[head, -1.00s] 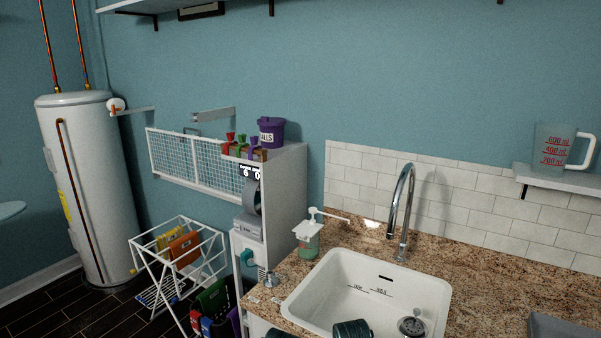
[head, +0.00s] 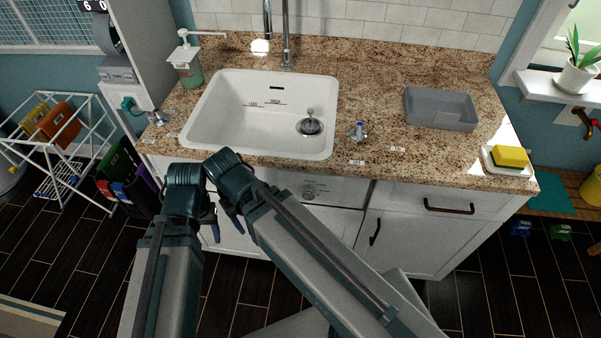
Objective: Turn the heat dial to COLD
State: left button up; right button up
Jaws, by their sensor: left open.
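My arm links hide part of the cabinet front. My right gripper cannot be made out.
The white sink (head: 210,110) is set in the granite counter (head: 380,75). A grey tray (head: 440,107) and a yellow sponge (head: 510,156) lie further right. A drying rack (head: 65,150) stands left. Dark floor is open in front.

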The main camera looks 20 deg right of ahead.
aim_at(309, 190)
jog(key=k+l, duration=0.25)
jog(key=l, duration=0.2)
jog(key=k+l+u, duration=0.1)
jog(key=k+l, duration=0.2)
jog(key=l, duration=0.15)
jog(key=k+l, duration=0.3)
jog(key=i+l+u, duration=0.05)
jog(key=l, duration=0.05)
